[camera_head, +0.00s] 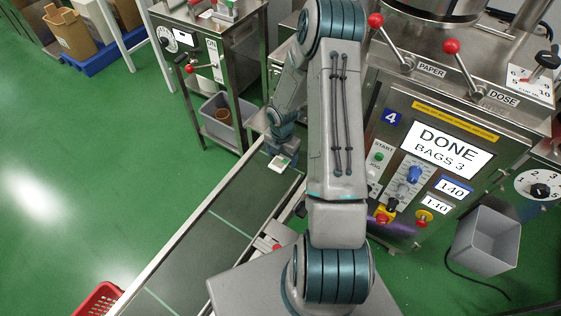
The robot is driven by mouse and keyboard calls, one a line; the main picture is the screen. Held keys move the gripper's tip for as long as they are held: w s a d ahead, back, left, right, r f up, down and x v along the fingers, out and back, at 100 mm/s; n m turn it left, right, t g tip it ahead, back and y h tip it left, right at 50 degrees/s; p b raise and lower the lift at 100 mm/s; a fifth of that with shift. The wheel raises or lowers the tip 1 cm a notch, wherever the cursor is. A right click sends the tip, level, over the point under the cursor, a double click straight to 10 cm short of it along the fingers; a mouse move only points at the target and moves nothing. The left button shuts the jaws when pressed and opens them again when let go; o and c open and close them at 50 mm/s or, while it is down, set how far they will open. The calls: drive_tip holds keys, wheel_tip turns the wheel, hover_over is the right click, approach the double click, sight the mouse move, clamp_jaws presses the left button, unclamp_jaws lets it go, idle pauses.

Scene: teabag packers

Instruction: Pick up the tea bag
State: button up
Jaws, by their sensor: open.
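A small white item with a greenish patch (281,162), which looks like the tea bag, lies at the far end of the dark conveyor belt (215,245). My gripper (283,152) points down right at it, and its fingers are small and partly hidden in this view. The gripper is open. I cannot tell whether the fingers touch the tea bag or stand just above it.
A packing machine (440,165) numbered 4 stands to the right, its screen reading "DONE BAGS 3". A grey bin (487,241) is beside it. Another machine (205,70) stands behind the belt. A red basket (98,299) is at lower left.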

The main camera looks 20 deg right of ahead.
drive_tip(key=c, duration=1.1)
